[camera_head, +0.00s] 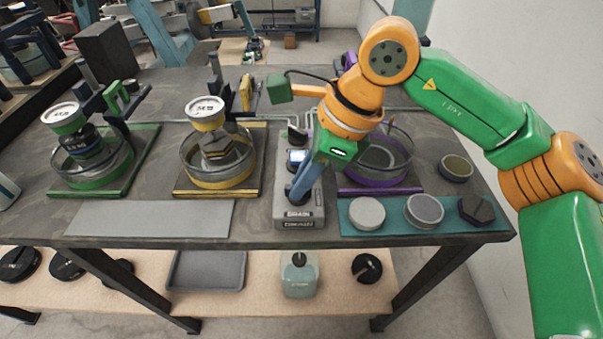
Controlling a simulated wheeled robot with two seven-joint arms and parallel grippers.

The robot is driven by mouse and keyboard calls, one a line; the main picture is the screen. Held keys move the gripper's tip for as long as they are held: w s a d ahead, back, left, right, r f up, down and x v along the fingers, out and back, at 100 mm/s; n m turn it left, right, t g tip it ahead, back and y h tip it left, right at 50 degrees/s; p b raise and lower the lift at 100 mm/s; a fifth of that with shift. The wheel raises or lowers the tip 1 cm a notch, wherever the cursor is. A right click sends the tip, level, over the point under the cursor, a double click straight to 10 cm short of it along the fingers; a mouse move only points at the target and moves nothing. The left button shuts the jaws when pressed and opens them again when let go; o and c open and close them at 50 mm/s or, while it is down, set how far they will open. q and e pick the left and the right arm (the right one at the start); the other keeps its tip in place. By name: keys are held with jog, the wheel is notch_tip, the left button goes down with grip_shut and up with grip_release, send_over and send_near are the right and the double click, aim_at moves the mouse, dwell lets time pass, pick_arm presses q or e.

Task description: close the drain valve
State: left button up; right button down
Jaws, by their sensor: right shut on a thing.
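The drain valve unit (283,209) is a narrow grey box on the table, left of my right arm, with a small lit display and a front label reading DRAIN. My right gripper (298,192) reaches down from the upper right, its blue end on top of the box, behind the label. It is shut on the valve's lever, which is mostly hidden by the gripper. I cannot tell the lever's angle. My left gripper is not in view.
Glass dishes stand on green (138,171), yellow (252,188) and purple (414,188) bases; gauges rise over the left two. A teal mat (392,222) with round pieces lies right of the unit. A bare grey plate (150,218) lies left. A lower shelf holds a tray (207,270) and bottle (299,281).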

jog(key=shift+r+n, duration=0.2)
jog(key=shift+n, duration=0.3)
jog(key=shift+f, duration=0.15)
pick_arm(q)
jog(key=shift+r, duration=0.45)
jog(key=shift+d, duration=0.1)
pick_arm(e)
jog(key=c, duration=0.9)
grip_release()
jog(key=shift+d, duration=0.1)
jog(key=v, duration=0.7)
jog(key=shift+w, duration=0.1)
